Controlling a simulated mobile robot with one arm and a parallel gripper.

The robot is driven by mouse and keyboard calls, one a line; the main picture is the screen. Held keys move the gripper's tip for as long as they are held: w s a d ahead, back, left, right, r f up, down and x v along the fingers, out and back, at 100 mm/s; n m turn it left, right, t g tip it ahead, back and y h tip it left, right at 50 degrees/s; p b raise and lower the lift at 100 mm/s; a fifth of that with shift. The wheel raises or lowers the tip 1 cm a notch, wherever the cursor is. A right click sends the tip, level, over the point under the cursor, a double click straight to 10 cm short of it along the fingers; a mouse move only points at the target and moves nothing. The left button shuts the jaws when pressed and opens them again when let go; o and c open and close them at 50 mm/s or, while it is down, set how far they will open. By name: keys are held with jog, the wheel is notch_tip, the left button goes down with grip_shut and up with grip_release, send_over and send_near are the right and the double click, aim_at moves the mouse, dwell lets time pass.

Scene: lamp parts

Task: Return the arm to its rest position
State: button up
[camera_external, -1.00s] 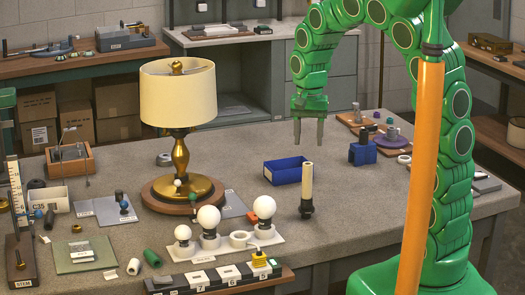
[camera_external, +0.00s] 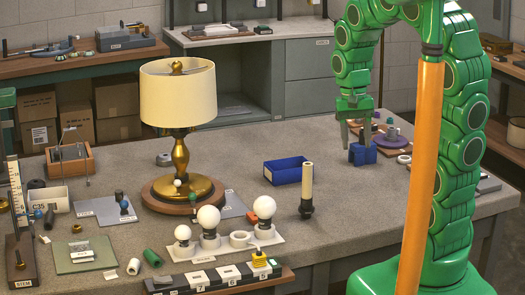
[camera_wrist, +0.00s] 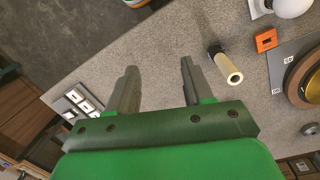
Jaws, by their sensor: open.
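My green arm rises at the right of the external view, with my gripper (camera_external: 355,134) hanging over the right part of the grey table, in front of a blue block-shaped holder (camera_external: 363,154) in the picture. In the wrist view my gripper (camera_wrist: 158,82) has its two grey fingers spread apart, with only bare table between them. The gripper holds nothing. The assembled lamp (camera_external: 178,140), with a cream shade and brass body, stands upright on its round wooden base at the left centre. My fingers overlap the blue holder in the picture; I cannot tell how far apart they are.
A blue open bin (camera_external: 286,171) and an upright cream-topped stem (camera_external: 307,188) stand mid-table. White bulbs (camera_external: 208,217) sit near the front edge. A purple disc (camera_external: 391,138) lies at the back right. The table between lamp and bin is mostly clear.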

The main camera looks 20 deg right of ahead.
jog(key=s+d+n, duration=0.2)
jog(key=s, duration=0.6)
jog(key=s+d+n, duration=0.1)
jog(key=s+d, duration=0.1)
jog(key=s, duration=0.7)
jog(key=shift+s+d+r+n, duration=0.15)
jog(key=shift+d+n, duration=0.15)
jog(key=shift+n, duration=0.1)
